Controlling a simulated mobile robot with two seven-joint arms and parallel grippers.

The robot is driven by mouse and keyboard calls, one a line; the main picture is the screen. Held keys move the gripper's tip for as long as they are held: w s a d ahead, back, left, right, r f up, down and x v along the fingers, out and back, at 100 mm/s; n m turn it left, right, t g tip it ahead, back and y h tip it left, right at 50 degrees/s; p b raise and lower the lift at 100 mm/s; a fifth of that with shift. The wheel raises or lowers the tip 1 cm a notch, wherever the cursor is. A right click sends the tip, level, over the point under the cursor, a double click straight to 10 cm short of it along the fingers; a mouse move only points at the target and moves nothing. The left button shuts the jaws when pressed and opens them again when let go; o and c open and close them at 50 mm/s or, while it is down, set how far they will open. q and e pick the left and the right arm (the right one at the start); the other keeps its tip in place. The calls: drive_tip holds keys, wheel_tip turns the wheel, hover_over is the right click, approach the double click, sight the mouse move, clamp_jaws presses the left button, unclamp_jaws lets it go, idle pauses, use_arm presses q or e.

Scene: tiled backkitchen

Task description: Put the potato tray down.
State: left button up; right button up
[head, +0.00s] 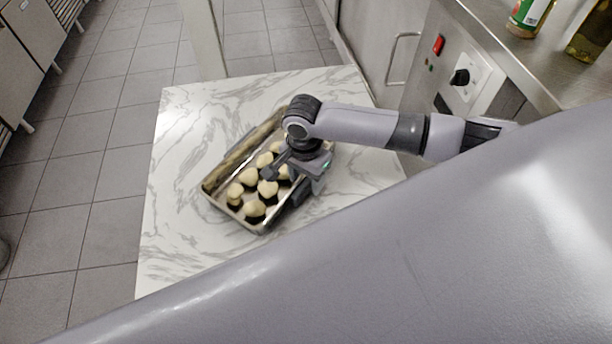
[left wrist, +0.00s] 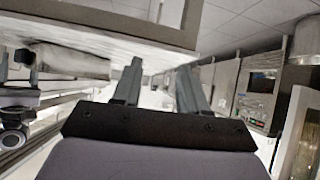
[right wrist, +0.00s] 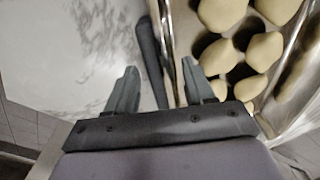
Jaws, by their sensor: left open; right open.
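The metal potato tray (head: 262,230) rests on the white marble-patterned table (head: 180,135), turned at an angle. Several pale peeled potatoes (head: 268,188) lie in it. My right gripper (head: 295,178) is over the tray's right side in the head view. In the right wrist view my right gripper (right wrist: 162,84) is open, with the tray's side wall (right wrist: 170,45) passing between its fingers. I cannot tell whether a finger touches the tray. My left gripper (left wrist: 160,80) is open and empty in the left wrist view. It does not show in the head view.
The table has bare room left of the tray. A steel unit with a black knob (head: 459,77) and a handle (head: 403,58) stands at right. Bottles (head: 528,18) stand on its top. My own arm link covers the lower right of the head view.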

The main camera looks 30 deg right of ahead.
use_arm(q)
drive_tip(key=p, duration=0.1)
drive_tip(key=r+p, duration=0.1)
drive_tip(key=shift+s+a+r+p, duration=0.2)
drive_tip(key=shift+a+p, duration=0.05)
drive_tip(key=shift+p, duration=0.05)
use_arm(e)
wheel_tip(320, 180, up, 12)
drive_tip(key=shift+a, duration=0.15)
use_arm(q)
drive_tip(key=shift+r, duration=0.1)
use_arm(e)
drive_tip(key=shift+r, duration=0.1)
